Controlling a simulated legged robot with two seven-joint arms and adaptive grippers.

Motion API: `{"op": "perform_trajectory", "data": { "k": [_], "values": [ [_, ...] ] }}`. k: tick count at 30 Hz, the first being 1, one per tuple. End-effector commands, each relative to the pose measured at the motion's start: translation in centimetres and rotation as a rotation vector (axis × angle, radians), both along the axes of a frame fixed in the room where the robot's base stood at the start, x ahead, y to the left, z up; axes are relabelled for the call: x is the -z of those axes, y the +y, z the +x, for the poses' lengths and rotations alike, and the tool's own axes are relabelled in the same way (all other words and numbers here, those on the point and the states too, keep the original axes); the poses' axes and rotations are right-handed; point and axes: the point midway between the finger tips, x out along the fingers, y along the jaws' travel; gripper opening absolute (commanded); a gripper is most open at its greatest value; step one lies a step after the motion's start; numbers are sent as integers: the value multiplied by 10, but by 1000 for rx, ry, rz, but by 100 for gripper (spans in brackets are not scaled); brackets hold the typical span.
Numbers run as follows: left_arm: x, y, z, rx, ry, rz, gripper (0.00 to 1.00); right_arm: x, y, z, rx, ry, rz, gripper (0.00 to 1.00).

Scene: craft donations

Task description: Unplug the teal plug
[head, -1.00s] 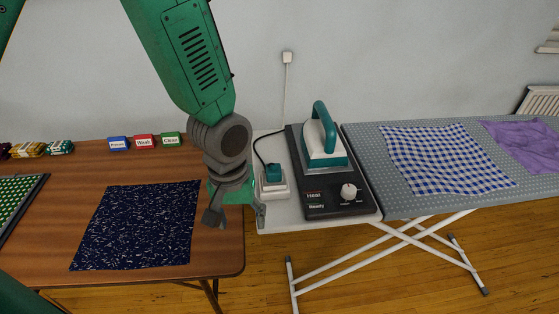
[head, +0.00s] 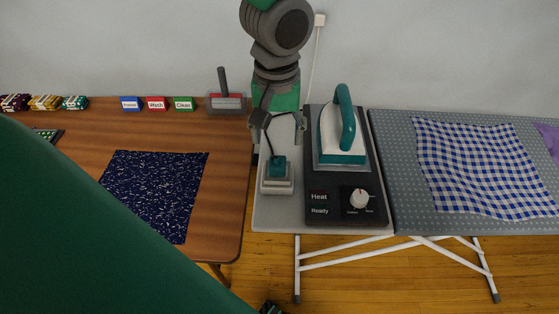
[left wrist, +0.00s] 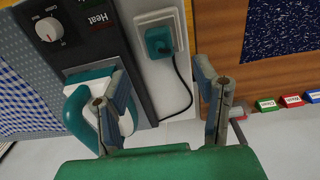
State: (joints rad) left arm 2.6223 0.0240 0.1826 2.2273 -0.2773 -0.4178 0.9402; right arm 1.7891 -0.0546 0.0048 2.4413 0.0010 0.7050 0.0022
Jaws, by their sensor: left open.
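The teal plug (head: 278,166) sits in a white socket block (head: 277,187) on the pale end of the ironing board. In the left wrist view, the plug (left wrist: 159,41) is upright in the block (left wrist: 157,18), with a black cord running from it. My left gripper (head: 280,128) is open and empty, just behind and above the plug in the head view, fingers pointing towards it. In the left wrist view, the plug lies beyond the gap between the fingertips (left wrist: 163,78).
A teal and white iron (head: 343,130) stands on a black heater base (head: 317,219) close to the right of the plug. A wooden table (head: 225,215) with a dark speckled cloth (head: 157,190) lies left. A checked cloth (head: 490,170) covers the board. A white wall outlet (head: 319,20) is behind.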

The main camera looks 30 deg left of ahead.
Motion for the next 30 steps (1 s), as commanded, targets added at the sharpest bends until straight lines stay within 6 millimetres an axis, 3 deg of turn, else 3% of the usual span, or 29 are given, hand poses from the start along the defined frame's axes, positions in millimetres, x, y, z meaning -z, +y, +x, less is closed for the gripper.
{"op": "perform_trajectory", "data": {
  "k": [8, 16, 24, 30],
  "values": [
    [21, 0, -1, -1, -1, -1, 55, 23, 0, 0, 0, -1, 0, 40],
    [58, 0, -1, -1, 0, -1, 55, 63, 0, 0, 0, -1, 0, 40],
    [85, 0, -1, -1, 1, 1, 55, 70, 0, 0, 0, -1, 0, 40],
    [89, 0, -1, 0, -1, 0, 55, 71, 0, 0, 0, -1, 0, 40]
  ]
}}
